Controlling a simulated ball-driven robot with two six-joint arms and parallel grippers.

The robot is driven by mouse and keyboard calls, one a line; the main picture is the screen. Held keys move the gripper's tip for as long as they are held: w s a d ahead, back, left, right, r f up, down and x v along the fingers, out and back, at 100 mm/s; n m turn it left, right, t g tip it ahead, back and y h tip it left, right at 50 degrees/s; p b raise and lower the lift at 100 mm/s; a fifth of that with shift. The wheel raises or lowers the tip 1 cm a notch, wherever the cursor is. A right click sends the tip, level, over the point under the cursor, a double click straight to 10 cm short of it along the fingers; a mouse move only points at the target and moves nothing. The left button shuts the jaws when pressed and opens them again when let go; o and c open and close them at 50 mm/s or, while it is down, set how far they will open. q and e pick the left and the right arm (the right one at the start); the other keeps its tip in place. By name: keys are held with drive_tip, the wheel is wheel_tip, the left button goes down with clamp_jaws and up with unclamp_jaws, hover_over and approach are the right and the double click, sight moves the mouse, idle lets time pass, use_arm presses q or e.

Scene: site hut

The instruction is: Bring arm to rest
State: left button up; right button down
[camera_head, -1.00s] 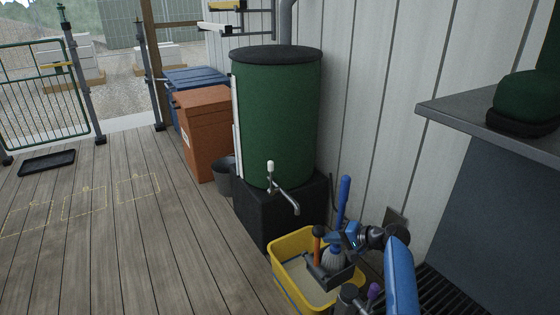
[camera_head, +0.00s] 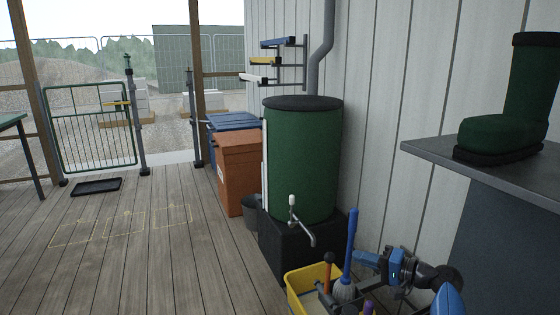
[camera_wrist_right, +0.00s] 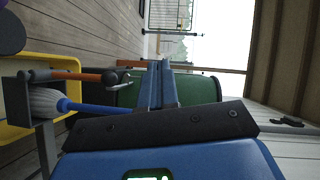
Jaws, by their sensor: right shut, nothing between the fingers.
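My right gripper (camera_head: 364,257) is at the lower right of the head view, at the end of my blue and dark arm. Its fingers are shut with nothing between them. They point left, close beside the blue handle of an upright brush (camera_head: 351,245) in the picture; I cannot tell the gap in depth. In the right wrist view the closed blue fingers (camera_wrist_right: 158,84) point up the picture, with the green barrel behind them. The brush's blue handle (camera_wrist_right: 90,107) lies to their left there. My left gripper is not in view.
A yellow tub (camera_head: 298,291) with brushes stands below the gripper. The green barrel (camera_head: 303,160) with a tap stands on a black block behind it. At right a grey shelf (camera_head: 430,152) bears a green boot (camera_head: 505,125). The wooden floor at left is mostly clear.

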drive_tip(key=w+d+r+m+t+h, duration=0.2)
drive_tip(key=w+d+t+h, duration=0.2)
drive_tip(key=d+t+h, duration=0.25)
drive_tip(key=s+d+f+m+t+h, duration=0.1)
drive_tip(key=s+d+f+t+h, duration=0.25)
drive_tip(key=s+f+h, duration=0.55)
drive_tip(key=s+a+f+n+g+y, duration=0.1)
drive_tip(key=s+a+f+n, duration=0.2)
drive_tip(key=s, duration=1)
drive_tip(key=s+a+f+n, duration=0.15)
drive_tip(key=s+a, duration=0.25)
drive_tip(key=s, duration=0.8)
drive_tip(key=s+a+f+n+g+y, duration=0.1)
drive_tip(key=s+a+f+n, duration=0.2)
drive_tip(key=s, duration=1)
use_arm(q)
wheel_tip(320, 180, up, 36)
drive_tip(key=p, duration=3.6)
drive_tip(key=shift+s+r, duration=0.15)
use_arm(e)
wheel_tip(320, 180, up, 37)
drive_tip(key=shift+a, duration=0.35)
